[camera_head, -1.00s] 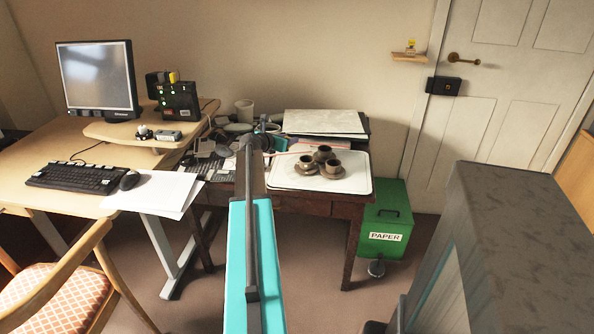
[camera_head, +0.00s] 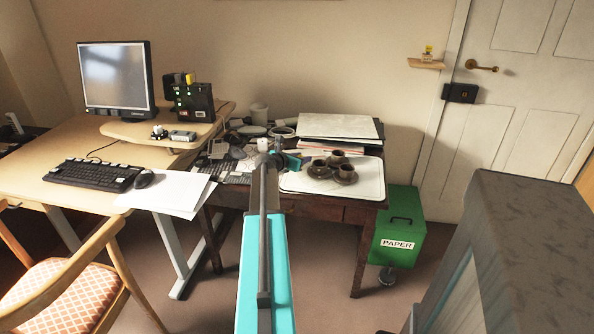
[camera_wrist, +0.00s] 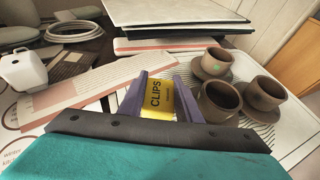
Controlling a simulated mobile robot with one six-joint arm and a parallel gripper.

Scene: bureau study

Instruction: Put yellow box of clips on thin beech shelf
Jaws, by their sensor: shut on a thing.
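The yellow box of clips (camera_wrist: 156,102), with "CLIPS" printed on it, is between the purple fingers of my gripper (camera_wrist: 160,95) in the wrist view. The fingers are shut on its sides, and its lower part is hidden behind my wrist. In the head view my arm reaches toward the dark wooden desk, and the box cannot be made out there. The thin beech shelf (camera_head: 426,64) is on the back wall left of the door, with a small yellow-and-clear item on it. It is well to the right of my gripper.
A white tray (camera_head: 365,190) with brown cups stands on the desk, near papers and folders (camera_head: 338,127). A green paper bin (camera_head: 398,225) stands right of the desk under the shelf. A tall grey cabinet (camera_head: 530,235) fills the lower right. The wall around the shelf is clear.

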